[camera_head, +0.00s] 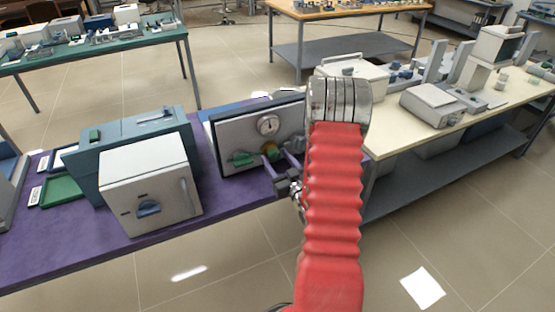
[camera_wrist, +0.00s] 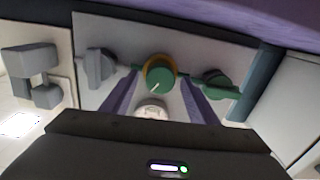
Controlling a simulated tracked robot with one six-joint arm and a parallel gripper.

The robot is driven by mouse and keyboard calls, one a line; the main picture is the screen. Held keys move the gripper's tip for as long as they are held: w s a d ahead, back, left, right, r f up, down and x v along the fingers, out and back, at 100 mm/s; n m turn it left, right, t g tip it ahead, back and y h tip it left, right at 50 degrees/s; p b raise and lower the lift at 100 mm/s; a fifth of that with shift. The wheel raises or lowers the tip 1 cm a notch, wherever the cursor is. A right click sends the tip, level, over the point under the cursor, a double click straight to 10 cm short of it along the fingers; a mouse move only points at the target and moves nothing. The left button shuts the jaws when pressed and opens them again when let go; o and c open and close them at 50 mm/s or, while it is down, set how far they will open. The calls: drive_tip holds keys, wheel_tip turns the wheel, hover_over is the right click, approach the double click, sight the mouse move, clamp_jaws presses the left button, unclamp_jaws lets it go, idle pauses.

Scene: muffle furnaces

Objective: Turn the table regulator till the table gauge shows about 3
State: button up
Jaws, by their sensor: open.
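The table regulator is a round green knob with a yellow ring (camera_wrist: 160,77) on a pale panel. In the head view its yellow ring (camera_head: 270,149) shows below the gauge. A white mark on the knob points down and slightly left in the wrist view. The table gauge (camera_head: 267,125) is a white round dial; it also shows in the wrist view (camera_wrist: 152,108), partly hidden by my gripper body. Its reading is too small to tell. My gripper (camera_head: 281,163) is open in front of the panel, its two fingers (camera_wrist: 158,82) on either side of the knob. I cannot tell whether they touch it.
A green lever valve (camera_head: 241,158) sits left of the regulator, and a grey fitting (camera_wrist: 97,67) on its other side. A muffle furnace (camera_head: 150,180) stands to the left on the purple table (camera_head: 100,250). A cream bench (camera_head: 400,140) stands to the right.

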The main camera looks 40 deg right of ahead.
drive_tip(key=shift+c, duration=0.2)
drive_tip(key=c, duration=1)
drive_tip(key=shift+m, duration=0.9)
drive_tip(key=o, duration=1)
drive_tip(key=shift+o, duration=0.2)
